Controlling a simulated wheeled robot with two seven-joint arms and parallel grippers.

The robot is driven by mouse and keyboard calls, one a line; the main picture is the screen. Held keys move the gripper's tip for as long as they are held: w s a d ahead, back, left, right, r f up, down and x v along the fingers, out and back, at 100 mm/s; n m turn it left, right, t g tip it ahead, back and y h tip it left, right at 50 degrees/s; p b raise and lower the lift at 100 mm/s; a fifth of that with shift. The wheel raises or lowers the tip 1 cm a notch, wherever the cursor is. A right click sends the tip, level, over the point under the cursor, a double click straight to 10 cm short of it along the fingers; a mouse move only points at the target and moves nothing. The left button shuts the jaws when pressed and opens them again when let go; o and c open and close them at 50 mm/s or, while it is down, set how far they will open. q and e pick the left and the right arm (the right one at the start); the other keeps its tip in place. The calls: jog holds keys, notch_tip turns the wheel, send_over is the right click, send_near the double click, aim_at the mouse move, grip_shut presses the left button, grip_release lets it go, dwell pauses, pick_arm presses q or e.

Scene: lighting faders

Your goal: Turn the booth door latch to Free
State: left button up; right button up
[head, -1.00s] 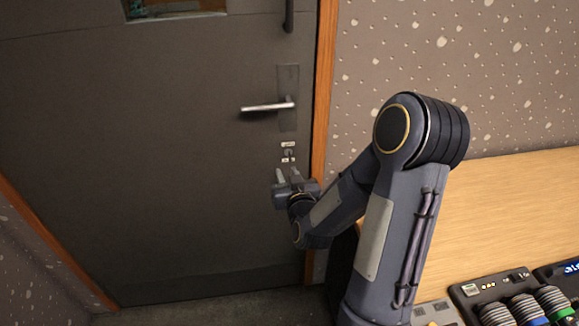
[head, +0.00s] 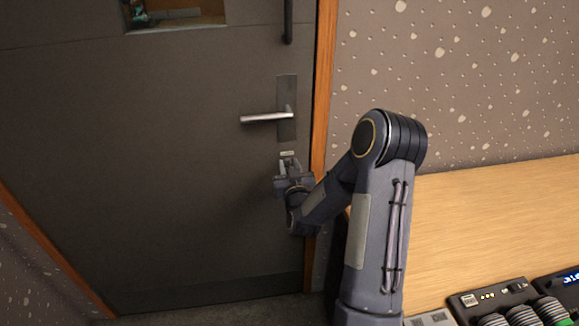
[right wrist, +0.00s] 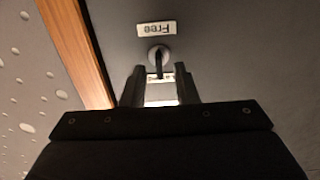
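The booth door latch shows in the right wrist view as a small round fitting with a dark turn piece (right wrist: 158,57). A white label reading "Free" (right wrist: 157,29), upside down there, sits above it in that view. A second pale label (right wrist: 153,77) is partly hidden between my fingers. My right gripper (right wrist: 160,74) is open, its two fingers apart, with the tips just short of the latch or around its edge; I cannot tell contact. In the head view my right gripper (head: 288,164) covers the latch, and one label (head: 287,153) shows above it. My left gripper is not in view.
The grey door (head: 190,190) has a silver lever handle (head: 266,117) above the latch. An orange-brown wooden frame (head: 324,90) runs close on the right. A wooden desk (head: 480,225) with control gear (head: 495,296) stands at the right.

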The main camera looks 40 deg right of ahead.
grip_shut()
jog(key=shift+f+m+b, duration=0.15)
jog(key=shift+m+b, duration=0.25)
jog(key=shift+b, duration=0.5)
jog(key=m+b, duration=0.5)
jog(key=b, duration=0.2)
jog(key=m+b, duration=0.4)
jog(key=b, duration=0.3)
jog(key=d+f+m+b, duration=0.1)
jog(key=m+b, duration=0.4)
jog(key=b, duration=0.2)
jog(key=shift+s+m+b, duration=0.3)
jog(key=shift+b, duration=0.1)
jog(key=shift+r+m+b, duration=0.1)
jog(key=shift+m+b, duration=1.2)
jog(key=shift+b, duration=0.15)
grip_release()
